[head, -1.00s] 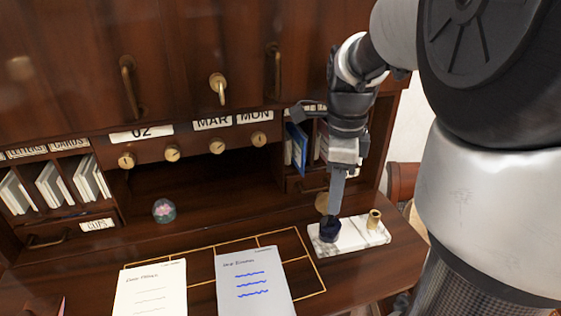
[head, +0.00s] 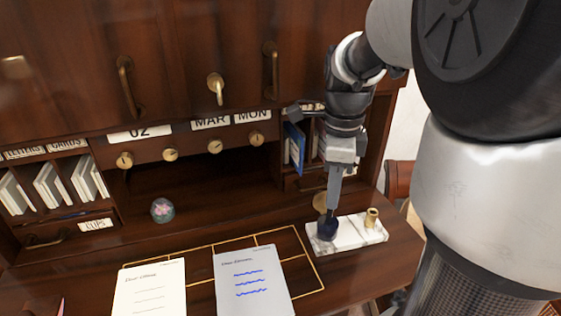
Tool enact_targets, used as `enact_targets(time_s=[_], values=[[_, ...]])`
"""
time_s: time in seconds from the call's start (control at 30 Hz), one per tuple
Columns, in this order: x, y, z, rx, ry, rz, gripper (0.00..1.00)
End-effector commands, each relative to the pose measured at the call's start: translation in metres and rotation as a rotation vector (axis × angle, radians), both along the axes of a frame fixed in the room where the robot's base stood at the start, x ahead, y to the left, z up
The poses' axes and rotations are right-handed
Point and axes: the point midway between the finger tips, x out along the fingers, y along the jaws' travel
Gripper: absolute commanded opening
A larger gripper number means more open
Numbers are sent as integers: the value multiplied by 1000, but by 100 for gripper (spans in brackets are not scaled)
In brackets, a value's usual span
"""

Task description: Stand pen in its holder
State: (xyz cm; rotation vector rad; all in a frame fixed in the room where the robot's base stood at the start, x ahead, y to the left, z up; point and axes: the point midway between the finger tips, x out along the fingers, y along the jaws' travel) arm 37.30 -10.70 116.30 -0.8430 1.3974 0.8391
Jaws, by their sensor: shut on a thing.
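My gripper (head: 331,211) points down at the left end of a white marble base (head: 347,236) on the desk. Its jaws are shut on a dark blue rounded thing (head: 327,230), which is at the left end of this base. I cannot tell whether that thing rests on the marble or is just above it. A short upright brass tube (head: 371,218), the holder, stands at the right end of the base and looks empty. No pen shows clearly; the fingers hide part of what they hold.
Two written sheets lie on the desk, one white (head: 151,288) and one bluish (head: 252,282). A glass ball (head: 162,210) sits behind them. Cubbyholes with cards (head: 50,186) are at the left. A blue booklet (head: 294,148) stands in a slot close behind my gripper.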

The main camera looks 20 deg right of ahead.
Motion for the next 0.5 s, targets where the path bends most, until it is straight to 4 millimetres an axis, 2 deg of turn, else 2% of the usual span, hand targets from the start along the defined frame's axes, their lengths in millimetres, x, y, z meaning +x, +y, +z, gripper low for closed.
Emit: enact_targets(time_s=[0.5], values=[[0,0,10,0,-1,0,0]])
